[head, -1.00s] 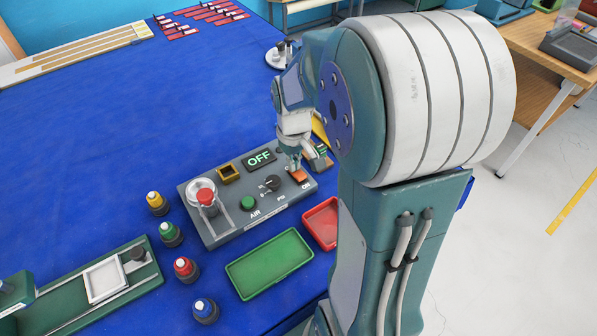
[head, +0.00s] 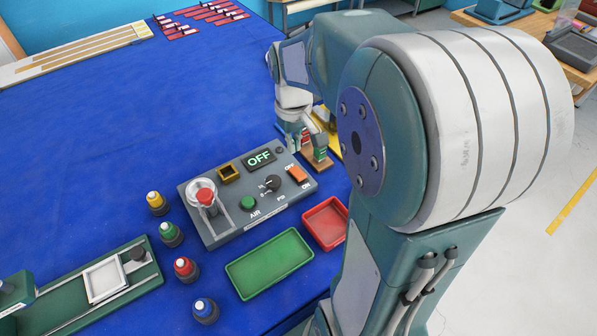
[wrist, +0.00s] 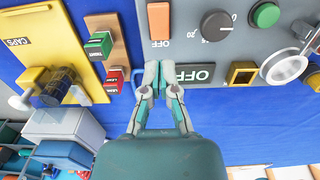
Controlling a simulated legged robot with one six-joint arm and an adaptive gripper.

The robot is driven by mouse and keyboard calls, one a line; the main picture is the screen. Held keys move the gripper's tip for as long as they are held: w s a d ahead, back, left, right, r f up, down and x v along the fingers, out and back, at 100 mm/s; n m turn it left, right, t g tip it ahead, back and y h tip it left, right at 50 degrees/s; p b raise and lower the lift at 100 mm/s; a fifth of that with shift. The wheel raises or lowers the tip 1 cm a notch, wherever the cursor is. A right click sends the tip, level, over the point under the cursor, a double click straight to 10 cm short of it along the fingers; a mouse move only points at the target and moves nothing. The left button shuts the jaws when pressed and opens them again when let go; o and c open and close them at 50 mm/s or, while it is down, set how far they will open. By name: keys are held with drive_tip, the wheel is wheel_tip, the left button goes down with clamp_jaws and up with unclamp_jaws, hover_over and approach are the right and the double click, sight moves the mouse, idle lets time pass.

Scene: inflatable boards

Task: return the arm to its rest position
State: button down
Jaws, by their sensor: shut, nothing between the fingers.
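My gripper (wrist: 157,80) is shut and empty in the wrist view, its fingertips together over the edge of the grey control panel (wrist: 212,50). In the head view my gripper (head: 303,142) hangs above the blue table just behind the panel's right end. The panel (head: 215,222) carries a display reading OFF (head: 259,158), an orange switch (head: 297,174), a dial (head: 272,184), a green button (head: 249,202) and a red button (head: 206,196) under a guard. The orange switch also shows in the wrist view (wrist: 159,20), apart from my fingers.
A green tray (head: 268,264) and a red tray (head: 324,223) lie in front of the panel. Several capped bottles (head: 171,234) stand left of it. A wooden block with green and red parts (head: 319,150) is close beside my gripper. The table's middle left is clear.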

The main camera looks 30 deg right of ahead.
drive_tip(key=shift+r, duration=0.35)
idle(0.3)
drive_tip(key=s+a+r+t, duration=0.5)
drive_tip(key=s+a+r, duration=0.2)
drive_tip(key=s+a, duration=0.3)
drive_tip(key=s, duration=0.2)
drive_tip(key=shift+s+a+t, duration=0.3)
drive_tip(key=shift+s+a, duration=0.05)
drive_tip(key=shift+a, duration=0.05)
